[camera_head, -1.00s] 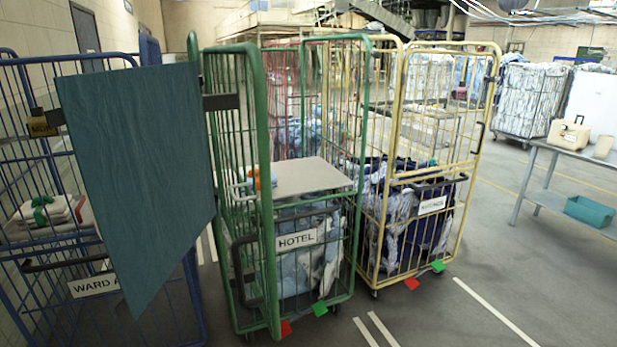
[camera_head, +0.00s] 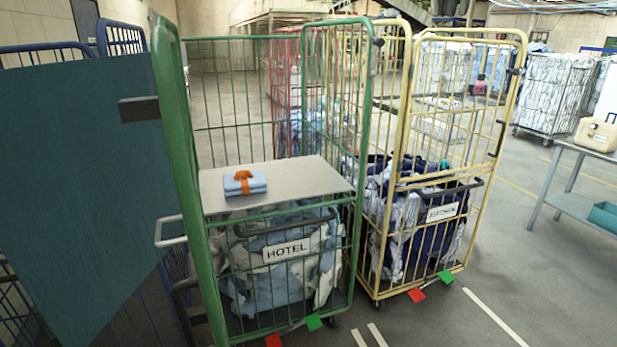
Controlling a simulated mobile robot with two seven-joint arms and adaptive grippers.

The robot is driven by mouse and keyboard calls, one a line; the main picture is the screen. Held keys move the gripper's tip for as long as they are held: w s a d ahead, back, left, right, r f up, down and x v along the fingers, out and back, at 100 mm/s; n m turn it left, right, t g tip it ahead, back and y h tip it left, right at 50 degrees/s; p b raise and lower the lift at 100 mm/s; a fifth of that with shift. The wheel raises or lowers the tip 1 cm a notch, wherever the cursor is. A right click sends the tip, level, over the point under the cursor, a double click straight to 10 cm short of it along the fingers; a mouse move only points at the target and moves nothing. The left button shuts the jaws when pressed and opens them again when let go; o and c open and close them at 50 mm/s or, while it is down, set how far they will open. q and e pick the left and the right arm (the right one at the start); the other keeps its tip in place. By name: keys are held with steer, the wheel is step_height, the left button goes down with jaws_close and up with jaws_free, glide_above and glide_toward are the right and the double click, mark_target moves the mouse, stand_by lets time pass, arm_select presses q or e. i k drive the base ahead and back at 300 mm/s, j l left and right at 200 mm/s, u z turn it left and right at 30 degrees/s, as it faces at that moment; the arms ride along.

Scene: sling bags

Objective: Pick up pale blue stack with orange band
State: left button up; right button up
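The pale blue stack with an orange band (camera_head: 245,183) lies flat on the grey shelf (camera_head: 290,178) of the green cage trolley. The band is tied on top of the stack. The trolley's front is open above the shelf, and green bars stand at its sides and back. Nothing touches the stack except the shelf. Neither of my grippers shows in the view.
The green trolley (camera_head: 178,150) carries a HOTEL sign and bagged laundry below its shelf. A teal panel (camera_head: 95,190) stands close on the left, before blue trolleys. A yellow trolley (camera_head: 490,130) stands close on the right. Open floor lies farther right, before a table (camera_head: 570,203).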

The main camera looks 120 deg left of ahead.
mark_target(244, 183)
steer(key=j, duration=0.95)
steer(key=j+u, duration=0.45)
steer(key=i+j+u, duration=0.1)
steer(key=j+u, duration=0.2)
steer(key=u, duration=0.55)
steer(key=j+u, duration=0.1)
steer(key=u, duration=0.3)
steer(key=i+u, duration=0.1)
steer(key=u, duration=0.25)
steer(key=j+u, duration=0.1)
steer(key=u, duration=0.3)
steer(key=i+l, duration=0.05)
